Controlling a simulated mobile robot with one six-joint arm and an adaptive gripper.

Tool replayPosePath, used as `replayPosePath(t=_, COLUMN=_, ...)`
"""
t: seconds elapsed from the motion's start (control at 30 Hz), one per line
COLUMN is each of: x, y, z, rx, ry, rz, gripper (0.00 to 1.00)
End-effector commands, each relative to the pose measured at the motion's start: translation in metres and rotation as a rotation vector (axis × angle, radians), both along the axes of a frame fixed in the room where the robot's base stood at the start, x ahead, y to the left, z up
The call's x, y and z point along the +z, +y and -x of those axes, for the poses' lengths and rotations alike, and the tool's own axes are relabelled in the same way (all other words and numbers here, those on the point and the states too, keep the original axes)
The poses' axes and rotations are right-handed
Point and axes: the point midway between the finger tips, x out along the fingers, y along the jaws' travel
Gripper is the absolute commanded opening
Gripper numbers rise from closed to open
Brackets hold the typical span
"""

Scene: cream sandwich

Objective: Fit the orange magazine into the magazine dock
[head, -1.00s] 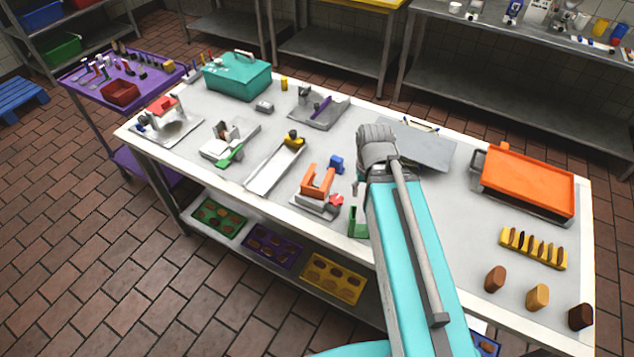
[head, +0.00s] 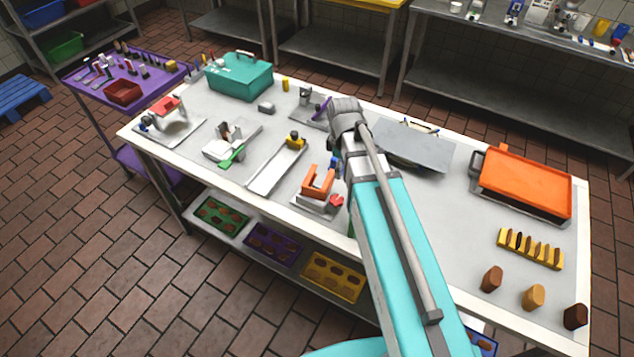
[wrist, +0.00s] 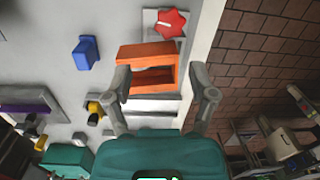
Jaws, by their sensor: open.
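An orange U-shaped block, which I take for the orange magazine (head: 318,180), stands on a grey base with a red knob (head: 337,200) near the table's front edge. I cannot tell whether this base is the magazine dock. In the wrist view the orange block (wrist: 150,53) lies ahead of my gripper (wrist: 160,76), with the red star-shaped knob (wrist: 171,22) beyond it. My gripper is open, its two fingers apart at either side of the block's near part. I cannot tell how far above it they are. The head view hides the gripper behind my arm.
A blue piece (wrist: 86,52) stands left of the orange block in the wrist view. A grey tray (head: 264,180) with a yellow-black piece is left of it in the head view. A teal box (head: 238,78) and an orange tray (head: 527,182) are farther off.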

Motion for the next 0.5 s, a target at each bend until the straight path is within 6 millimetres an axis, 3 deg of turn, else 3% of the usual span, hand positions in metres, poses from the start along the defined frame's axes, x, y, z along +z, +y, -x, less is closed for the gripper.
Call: replayPosePath(t=0.5, x=0.018, y=0.053, z=-0.056, rx=0.838, ry=0.076, rz=-0.054, gripper=0.73)
